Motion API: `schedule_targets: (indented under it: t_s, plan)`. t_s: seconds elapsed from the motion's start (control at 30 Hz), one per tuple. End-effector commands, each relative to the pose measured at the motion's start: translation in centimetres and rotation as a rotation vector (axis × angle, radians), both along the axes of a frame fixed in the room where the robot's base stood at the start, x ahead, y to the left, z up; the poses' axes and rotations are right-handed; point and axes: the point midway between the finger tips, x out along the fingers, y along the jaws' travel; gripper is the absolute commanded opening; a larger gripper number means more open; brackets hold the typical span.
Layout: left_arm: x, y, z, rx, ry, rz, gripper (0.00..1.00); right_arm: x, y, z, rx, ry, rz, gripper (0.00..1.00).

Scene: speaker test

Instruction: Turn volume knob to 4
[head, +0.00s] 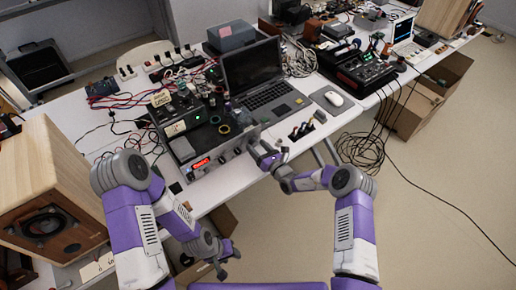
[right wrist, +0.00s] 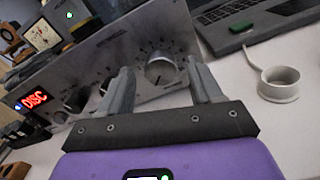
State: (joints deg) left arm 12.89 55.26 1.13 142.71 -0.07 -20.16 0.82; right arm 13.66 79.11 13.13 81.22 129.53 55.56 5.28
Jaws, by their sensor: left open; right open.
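The silver amplifier (head: 222,157) stands at the table's front edge, with a red lit display on its front panel (right wrist: 110,45). In the right wrist view, a large round silver volume knob (right wrist: 160,69) shows between the fingertips of my open right gripper (right wrist: 160,74). I cannot tell whether the fingers touch it, and its number is too small to read. In the head view, my right gripper (head: 262,158) is at the right end of the panel and hides the knob. My left gripper (head: 229,252) is open and empty, low in front of the table.
A wooden speaker (head: 38,175) stands at the left. A white ring-shaped item (right wrist: 280,84) lies right of the amplifier. Cables (head: 368,148) hang from the table at the right.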

Motion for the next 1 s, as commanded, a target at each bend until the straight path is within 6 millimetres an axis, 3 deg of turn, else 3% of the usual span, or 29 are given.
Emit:
schedule_targets:
  t_s: [0.3,0.67,1.0]
  plan:
    - [0.01,-0.01,-0.04,0.000,0.000,0.000,0.43,0.23,0.17,0.04,0.001,0.001,0.000,0.65]
    - [0.01,0.00,-0.04,0.000,0.000,0.000,0.43,0.22,0.17,0.05,0.000,0.000,0.000,0.10]
    - [0.01,-0.01,-0.17,0.000,0.000,0.000,0.43,0.25,0.12,0.04,0.043,0.029,-0.001,0.09]
